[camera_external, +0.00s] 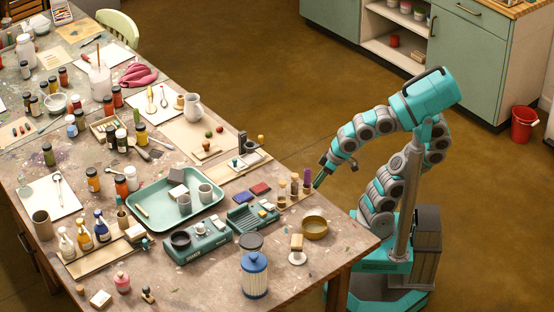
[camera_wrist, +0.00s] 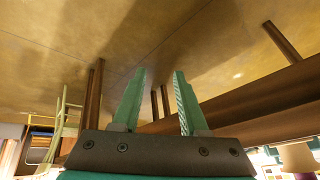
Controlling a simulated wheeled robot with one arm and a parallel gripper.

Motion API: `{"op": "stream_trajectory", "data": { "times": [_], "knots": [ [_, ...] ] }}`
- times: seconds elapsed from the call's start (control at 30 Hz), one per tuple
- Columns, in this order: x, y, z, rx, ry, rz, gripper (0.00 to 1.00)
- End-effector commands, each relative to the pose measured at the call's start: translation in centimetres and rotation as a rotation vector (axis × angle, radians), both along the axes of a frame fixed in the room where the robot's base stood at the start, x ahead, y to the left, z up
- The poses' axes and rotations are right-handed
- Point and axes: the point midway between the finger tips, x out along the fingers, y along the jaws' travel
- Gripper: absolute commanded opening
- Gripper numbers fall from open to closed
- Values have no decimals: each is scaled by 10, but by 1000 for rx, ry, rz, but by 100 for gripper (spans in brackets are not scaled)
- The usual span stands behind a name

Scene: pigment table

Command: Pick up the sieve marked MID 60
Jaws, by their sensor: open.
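No marking MID 60 is readable in either view, so I cannot tell for certain which thing is that sieve. A round brass, sieve-like pan (camera_external: 314,228) sits on the table near its right corner. A dark round ring (camera_external: 180,241) rests on a green device to its left, and another dark round piece (camera_external: 251,243) lies between them. My gripper (camera_external: 326,172) is just off the table's right edge, beyond the brass pan. In the wrist view my gripper (camera_wrist: 160,74) has its two green fingers apart with nothing between them.
A blue lidded jar (camera_external: 254,275) and a small stand (camera_external: 297,249) are near the brass pan. A green tray (camera_external: 160,196) lies farther left. The floor (camera_external: 260,80) beyond the table is clear.

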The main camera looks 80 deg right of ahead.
Motion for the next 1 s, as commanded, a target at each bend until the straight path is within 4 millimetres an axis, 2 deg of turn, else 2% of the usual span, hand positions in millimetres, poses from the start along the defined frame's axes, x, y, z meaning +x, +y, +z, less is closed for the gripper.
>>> {"op": "stream_trajectory", "data": {
  "times": [0.03,0.1,0.3,0.4,0.5,0.77,0.8,1.0],
  "knots": [
    [5,11,28,42,-85,1,43],
    [9,25,62,115,-191,-7,43],
    [22,62,127,304,-432,-11,43],
    [22,81,164,404,-536,10,43],
    [18,102,191,423,-596,92,43],
    [-1,161,234,349,-717,406,43],
    [-3,172,229,326,-724,472,43],
    [-12,208,180,225,-704,727,43]
  ]
}}
